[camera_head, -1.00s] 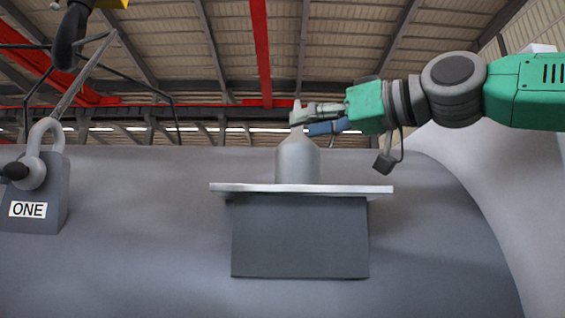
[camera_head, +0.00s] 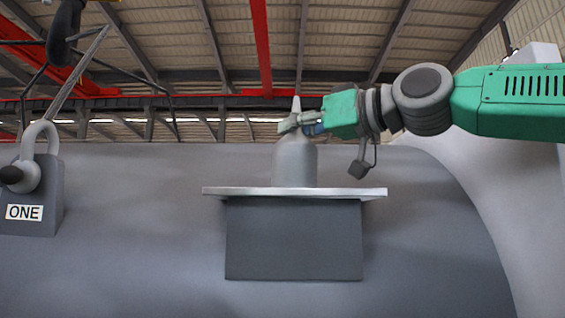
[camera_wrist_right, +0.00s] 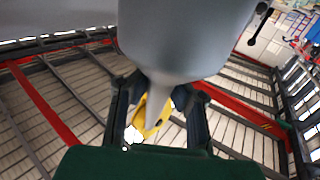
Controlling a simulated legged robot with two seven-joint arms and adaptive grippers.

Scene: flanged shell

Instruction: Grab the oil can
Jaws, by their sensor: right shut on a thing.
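The oil can (camera_head: 294,163) is a grey, bottle-shaped can with a tapering neck and a thin spout. It stands upright on a light shelf (camera_head: 370,193) on the big grey shell. My right gripper (camera_head: 291,124) comes in from the right at the can's neck and is shut on it, just below the spout tip. In the right wrist view the can's body (camera_wrist_right: 185,35) fills the upper middle, with its neck between the two dark fingers (camera_wrist_right: 158,105). My left gripper is not in view.
The large curved shell (camera_head: 130,230) lies behind the shelf. Red and grey roof beams are overhead. The space left of the can is clear.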

